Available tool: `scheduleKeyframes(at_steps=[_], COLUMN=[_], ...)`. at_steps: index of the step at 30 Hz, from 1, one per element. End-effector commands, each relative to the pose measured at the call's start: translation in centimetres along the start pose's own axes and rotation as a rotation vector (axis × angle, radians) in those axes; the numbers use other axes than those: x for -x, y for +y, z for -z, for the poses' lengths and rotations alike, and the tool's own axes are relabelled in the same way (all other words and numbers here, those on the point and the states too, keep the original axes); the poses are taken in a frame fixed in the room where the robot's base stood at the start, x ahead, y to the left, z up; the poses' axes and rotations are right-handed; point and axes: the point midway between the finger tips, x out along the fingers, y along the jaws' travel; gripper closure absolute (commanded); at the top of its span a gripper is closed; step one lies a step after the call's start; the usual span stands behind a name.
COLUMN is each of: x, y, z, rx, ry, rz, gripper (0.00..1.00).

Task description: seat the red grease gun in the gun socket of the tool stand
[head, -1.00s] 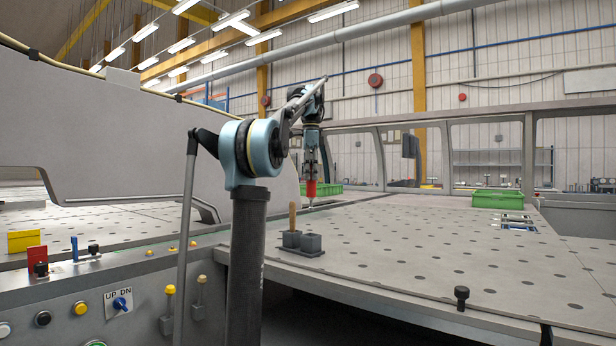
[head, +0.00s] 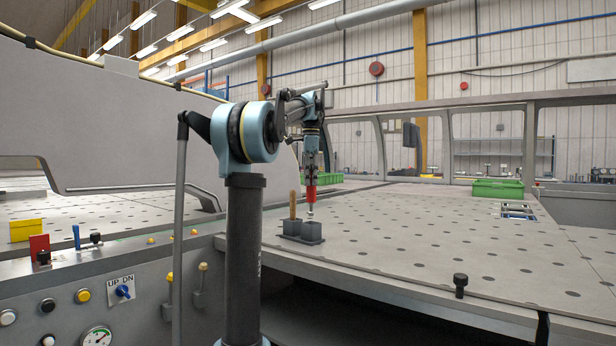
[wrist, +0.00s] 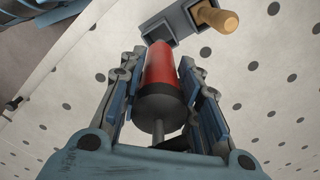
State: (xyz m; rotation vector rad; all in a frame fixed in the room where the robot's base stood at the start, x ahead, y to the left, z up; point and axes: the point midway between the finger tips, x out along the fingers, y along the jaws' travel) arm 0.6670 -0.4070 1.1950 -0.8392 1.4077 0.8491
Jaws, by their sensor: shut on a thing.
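The red grease gun (head: 311,193) hangs upright in my gripper (head: 311,173), its thin tip pointing down. In the wrist view the red body (wrist: 160,68) sits between the two blue fingers of my gripper (wrist: 162,95), which are closed on it. The dark grey tool stand (head: 290,238) stands on the table below, with two square sockets. A wooden-handled tool (head: 293,204) stands in the left socket. The grease gun's tip is just above the right socket (head: 311,229); I cannot tell whether it has entered. In the wrist view the gun's far end overlaps the stand (wrist: 174,22).
The perforated table (head: 420,250) is mostly clear around the stand. A black knob (head: 460,284) stands near its front edge. A green bin (head: 497,189) sits at the back right. A control panel with levers and buttons (head: 110,290) lies at the front left.

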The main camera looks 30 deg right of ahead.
Motion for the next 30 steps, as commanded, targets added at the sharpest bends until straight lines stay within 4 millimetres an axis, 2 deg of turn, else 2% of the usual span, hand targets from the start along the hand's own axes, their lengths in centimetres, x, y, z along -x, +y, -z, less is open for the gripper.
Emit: scheduleKeyframes(at_steps=[30], x=[-6.5], y=[0.0], z=[0.1], rx=[-0.001], ry=[0.000], rz=[0.000], gripper=[1.00])
